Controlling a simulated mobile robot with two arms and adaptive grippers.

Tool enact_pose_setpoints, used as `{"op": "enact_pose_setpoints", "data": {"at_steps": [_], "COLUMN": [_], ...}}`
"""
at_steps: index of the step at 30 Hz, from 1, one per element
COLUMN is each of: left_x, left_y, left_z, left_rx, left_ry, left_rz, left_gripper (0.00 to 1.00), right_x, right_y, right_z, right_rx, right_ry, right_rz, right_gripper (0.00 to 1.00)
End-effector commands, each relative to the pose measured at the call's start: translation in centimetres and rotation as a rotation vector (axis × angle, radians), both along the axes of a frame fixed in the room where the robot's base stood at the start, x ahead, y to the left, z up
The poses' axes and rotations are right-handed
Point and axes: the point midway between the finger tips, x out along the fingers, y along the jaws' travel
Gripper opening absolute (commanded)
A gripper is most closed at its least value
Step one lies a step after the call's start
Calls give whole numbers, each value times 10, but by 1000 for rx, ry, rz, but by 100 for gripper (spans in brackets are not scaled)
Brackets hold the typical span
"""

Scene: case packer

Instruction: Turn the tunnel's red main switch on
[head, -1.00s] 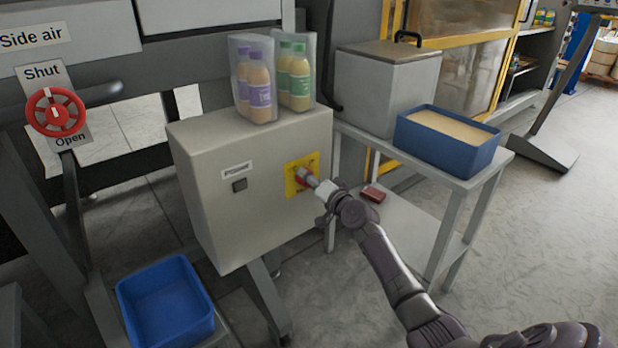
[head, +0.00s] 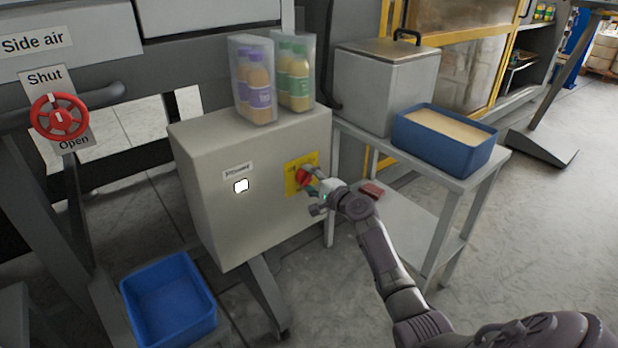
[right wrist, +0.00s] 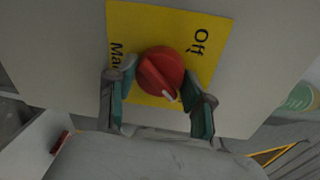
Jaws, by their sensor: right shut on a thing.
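The red main switch (head: 303,176) is a round knob on a yellow plate (head: 290,187) on the front of a grey cabinet (head: 205,150). In the right wrist view the knob (right wrist: 160,70) has a white mark pointing to the lower right, away from the word "Off". Part of the plate's lettering is hidden. My right gripper (right wrist: 158,106) is shut on the knob, one finger on each side. It also shows in the head view (head: 316,194). My left gripper is not in view.
Wrapped bottles (head: 272,80) stand on the cabinet. To the right, a side table (head: 470,180) carries a blue tub (head: 445,160) and a lidded grey box (head: 385,90). A blue bin (head: 170,310) is below left. A red hand wheel (head: 58,117) is at far left.

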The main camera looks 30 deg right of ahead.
Motion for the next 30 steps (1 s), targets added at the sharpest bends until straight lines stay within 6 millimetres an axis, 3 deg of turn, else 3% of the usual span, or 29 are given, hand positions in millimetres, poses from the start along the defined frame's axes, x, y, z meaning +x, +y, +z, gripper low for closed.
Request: {"op": "enact_pose_setpoints", "data": {"at_steps": [19, 20, 24, 30], "left_x": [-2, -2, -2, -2], "left_y": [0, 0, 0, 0], "left_z": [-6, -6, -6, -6], "left_rx": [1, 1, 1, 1], "left_ry": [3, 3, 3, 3], "left_rz": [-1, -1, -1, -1], "left_gripper": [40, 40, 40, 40], "right_x": [0, 0, 0, 0], "right_y": [-1, -1, -1, -1], "right_z": [0, 0, 0, 0], "right_rx": [55, 55, 54, 52], "right_ry": [4, 4, 4, 3], "right_rz": [-2, -2, -1, -1], "right_gripper": [17, 53, 77, 77]}}
